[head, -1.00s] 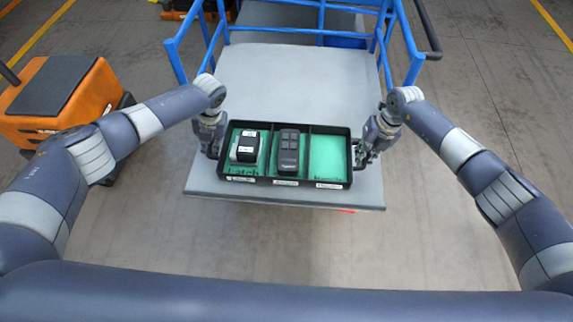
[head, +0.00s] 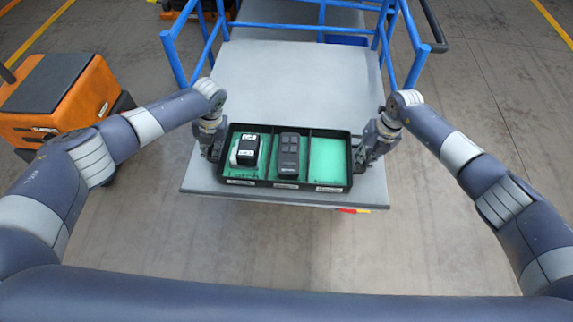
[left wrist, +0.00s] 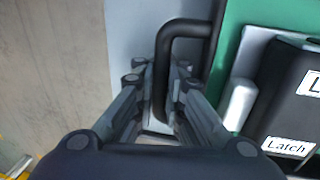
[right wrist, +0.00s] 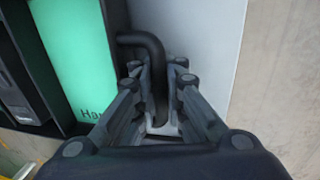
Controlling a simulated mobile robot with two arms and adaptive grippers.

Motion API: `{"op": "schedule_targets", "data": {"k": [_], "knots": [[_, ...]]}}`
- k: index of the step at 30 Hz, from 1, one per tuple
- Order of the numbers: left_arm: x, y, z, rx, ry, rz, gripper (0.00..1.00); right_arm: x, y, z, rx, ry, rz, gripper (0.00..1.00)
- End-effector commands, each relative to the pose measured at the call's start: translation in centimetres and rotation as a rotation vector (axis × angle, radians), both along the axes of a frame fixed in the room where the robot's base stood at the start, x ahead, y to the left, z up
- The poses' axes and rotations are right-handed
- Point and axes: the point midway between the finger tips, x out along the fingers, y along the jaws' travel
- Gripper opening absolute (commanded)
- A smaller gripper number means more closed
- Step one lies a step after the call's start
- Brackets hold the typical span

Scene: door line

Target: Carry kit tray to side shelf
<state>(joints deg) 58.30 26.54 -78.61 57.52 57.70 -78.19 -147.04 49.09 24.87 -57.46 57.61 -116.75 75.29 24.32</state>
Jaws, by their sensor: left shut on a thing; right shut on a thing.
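The kit tray (head: 282,183) is black with green-floored compartments, over the front part of a grey platform in the head view. Its left compartment holds a black and white latch part (head: 245,151), the middle one a dark handset-like part (head: 289,152); the right one looks empty. My left gripper (head: 213,152) is shut on the tray's left handle, a black bar that shows in the left wrist view (left wrist: 172,75). My right gripper (head: 361,156) is shut on the right handle, which shows in the right wrist view (right wrist: 157,75). I cannot tell if the tray touches the platform.
The grey platform (head: 295,85) belongs to a cart with blue rails (head: 174,58) at its far end. An orange machine (head: 60,97) stands at the left. The platform behind the tray is bare. Open floor lies to the right.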

Motion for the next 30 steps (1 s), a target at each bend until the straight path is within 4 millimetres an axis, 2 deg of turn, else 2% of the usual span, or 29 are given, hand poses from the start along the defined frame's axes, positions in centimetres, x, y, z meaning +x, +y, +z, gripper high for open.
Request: {"op": "schedule_targets", "data": {"k": [8,9,12,23,30], "knots": [[0.1,0.3,-1.3,0.005,-0.002,0.004,0.00,0.1,-0.3,-1.4,-0.004,-0.001,-0.002,0.00],[0.0,0.3,-1.3,0.005,-0.001,0.003,0.12,0.0,-0.3,-1.4,-0.005,0.001,-0.003,0.12],[0.0,0.3,-1.2,0.004,0.000,0.003,0.31,0.0,-0.3,-1.3,-0.005,0.001,-0.002,0.31],[0.0,-0.1,-0.8,-0.002,-0.001,-0.001,0.31,0.0,0.1,-1.2,0.001,0.000,0.000,0.31],[0.1,-0.8,2.4,-0.002,-0.004,-0.002,0.31,0.0,0.2,-1.2,0.003,-0.001,0.002,0.31]]}}
